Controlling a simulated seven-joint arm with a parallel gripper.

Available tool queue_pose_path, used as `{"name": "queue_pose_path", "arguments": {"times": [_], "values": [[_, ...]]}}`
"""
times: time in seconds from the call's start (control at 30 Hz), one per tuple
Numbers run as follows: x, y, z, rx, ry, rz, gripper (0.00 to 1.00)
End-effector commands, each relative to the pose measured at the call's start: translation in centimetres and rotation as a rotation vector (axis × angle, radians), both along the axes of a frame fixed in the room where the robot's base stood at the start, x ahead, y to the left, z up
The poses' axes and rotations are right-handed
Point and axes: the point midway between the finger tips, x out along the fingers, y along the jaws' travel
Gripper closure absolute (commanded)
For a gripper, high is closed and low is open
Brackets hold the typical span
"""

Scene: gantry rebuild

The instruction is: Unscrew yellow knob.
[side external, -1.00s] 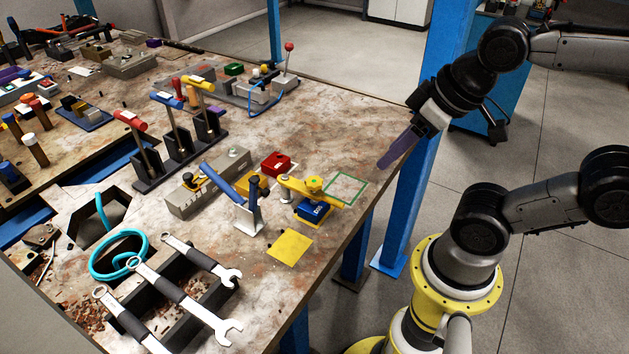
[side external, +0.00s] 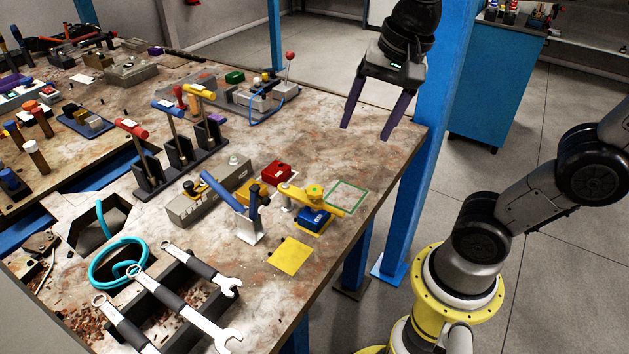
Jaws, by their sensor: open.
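The yellow knob (side external: 314,190) sits on top of a yellow clamp arm (side external: 329,202), above a blue block (side external: 314,219) near the right edge of the workbench. My gripper (side external: 364,132) is open and empty, with its two purple fingers pointing down and spread apart. It hangs above and behind the knob, over the bench's right end, apart from everything. The knob's top shows fully; its lower side and thread are hidden.
A green square outline (side external: 346,184) and a yellow square (side external: 290,256) lie beside the clamp. A red block (side external: 277,172) and a blue-handled toggle clamp (side external: 225,190) stand close to its left. The bench around the green square is bare.

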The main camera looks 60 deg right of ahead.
Motion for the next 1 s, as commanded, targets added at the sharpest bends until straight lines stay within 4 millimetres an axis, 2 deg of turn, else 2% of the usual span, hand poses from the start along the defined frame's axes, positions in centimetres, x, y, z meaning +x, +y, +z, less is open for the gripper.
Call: {"name": "queue_pose_path", "arguments": {"times": [0.03,0.17,0.3,0.37,0.67,1.0], "values": [[1.8,0.1,0.2,0.027,0.049,-0.101,0.3],[5.5,0.3,-0.1,0.062,0.147,-0.301,0.3],[8.4,0.6,-1.4,0.059,0.219,-0.354,0.3],[9.2,0.7,-2.0,0.054,0.238,-0.351,0.3],[9.6,0.8,-4.6,0.044,0.281,-0.346,0.3],[9.5,0.8,-10.9,0.044,0.283,-0.345,0.3]]}}
